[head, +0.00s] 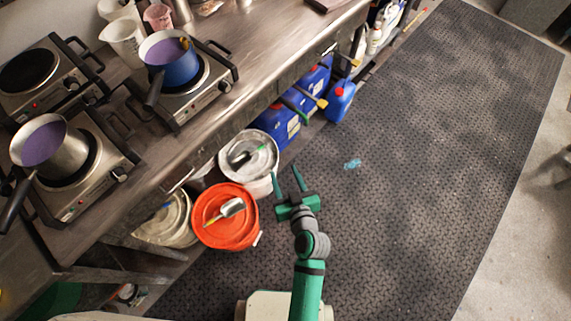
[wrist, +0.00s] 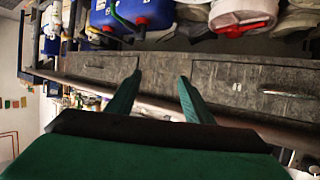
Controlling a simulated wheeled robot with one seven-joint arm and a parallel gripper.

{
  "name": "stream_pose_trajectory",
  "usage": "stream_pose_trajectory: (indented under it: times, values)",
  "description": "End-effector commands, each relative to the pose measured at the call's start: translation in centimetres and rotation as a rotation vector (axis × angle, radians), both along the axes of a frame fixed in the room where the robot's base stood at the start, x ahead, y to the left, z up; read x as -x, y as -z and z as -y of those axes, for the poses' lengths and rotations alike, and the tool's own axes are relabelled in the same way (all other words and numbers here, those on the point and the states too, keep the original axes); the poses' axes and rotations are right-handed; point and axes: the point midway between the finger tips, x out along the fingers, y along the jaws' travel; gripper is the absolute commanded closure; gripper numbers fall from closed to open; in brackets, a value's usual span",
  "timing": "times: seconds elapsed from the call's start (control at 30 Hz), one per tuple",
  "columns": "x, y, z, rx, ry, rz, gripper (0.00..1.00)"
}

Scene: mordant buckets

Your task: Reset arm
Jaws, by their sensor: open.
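My gripper (head: 288,184) is green with two thin fingers spread apart. It is open and empty, above the dark floor mat, to the right of the red bucket lid (head: 225,216). In the wrist view my gripper (wrist: 160,85) shows its two fingers apart with nothing between them. Beyond the fingers is the grey metal bench front with drawers (wrist: 235,88); the wrist picture looks upside down, with blue jugs (wrist: 132,12) and a pale bucket (wrist: 242,12) near its top.
A steel bench (head: 200,129) holds hot plates, a blue pot (head: 172,66) and a steel saucepan (head: 48,150), both with purple contents. White-lidded buckets (head: 262,160) and blue jugs (head: 340,101) stand at its foot. The dark mat (head: 420,150) is largely clear, with a small turquoise patch.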

Motion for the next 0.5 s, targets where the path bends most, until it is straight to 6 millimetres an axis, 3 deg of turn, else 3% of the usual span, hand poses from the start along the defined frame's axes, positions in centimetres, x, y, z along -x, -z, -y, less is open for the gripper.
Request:
stream_pose_trajectory:
  times: [0.33, 0.5]
  values:
    - [0.4, 0.2, 0.2, 0.002, 0.009, -0.004, 0.53]
    - [3.6, 1.1, 1.4, 0.015, 0.083, -0.027, 0.53]
